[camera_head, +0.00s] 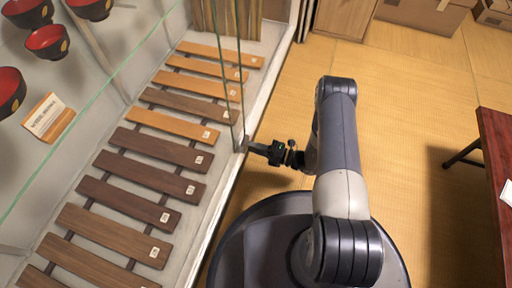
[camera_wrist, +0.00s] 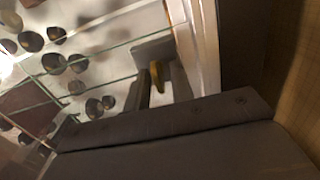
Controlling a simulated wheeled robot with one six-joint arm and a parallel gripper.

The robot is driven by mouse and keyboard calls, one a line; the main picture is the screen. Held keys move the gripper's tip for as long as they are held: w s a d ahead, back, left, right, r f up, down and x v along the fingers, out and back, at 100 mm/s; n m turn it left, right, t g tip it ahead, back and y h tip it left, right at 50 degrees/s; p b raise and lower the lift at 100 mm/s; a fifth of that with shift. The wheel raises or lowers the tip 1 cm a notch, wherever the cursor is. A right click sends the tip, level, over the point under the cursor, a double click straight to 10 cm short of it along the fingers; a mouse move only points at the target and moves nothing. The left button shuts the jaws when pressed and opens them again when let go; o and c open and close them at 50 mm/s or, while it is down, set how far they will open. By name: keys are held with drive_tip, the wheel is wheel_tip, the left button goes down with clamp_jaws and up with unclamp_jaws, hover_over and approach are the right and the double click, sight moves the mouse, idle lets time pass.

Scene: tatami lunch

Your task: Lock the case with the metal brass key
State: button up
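The case (camera_head: 224,215) is a glass-fronted display case on the left of the head view. My gripper (camera_head: 256,148) reaches leftward to the case's front edge, close to the lower end of the glass panes. In the wrist view my gripper's fingers (camera_wrist: 162,88) stand apart, with a small gap between them. The brass key (camera_wrist: 156,75) shows as a small yellow piece between the fingers, close to the left one. It lies in front of a grey plate (camera_wrist: 152,48) at the case edge. I cannot tell whether its tip is in a lock. The key is not distinguishable in the head view.
Wooden slats (camera_head: 150,172) with small labels lie in the case. Dark bowls with red insides (camera_head: 47,42) stand behind the glass (camera_head: 110,92). A red-brown table (camera_head: 496,150) is at the right. Cardboard boxes (camera_head: 425,14) stand at the back. The tatami floor (camera_head: 410,105) between is clear.

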drive_tip(key=shift+o, duration=0.2)
drive_tip(key=shift+d, duration=0.1)
drive_tip(key=p+v, duration=0.2)
drive_tip(key=v, duration=0.8)
drive_tip(key=shift+d+p, duration=0.3)
drive_tip(key=shift+p, duration=0.1)
drive_tip(key=shift+s+a, duration=0.1)
drive_tip(key=shift+s, duration=0.05)
drive_tip(key=b+x, duration=0.3)
drive_tip(key=x, duration=0.8)
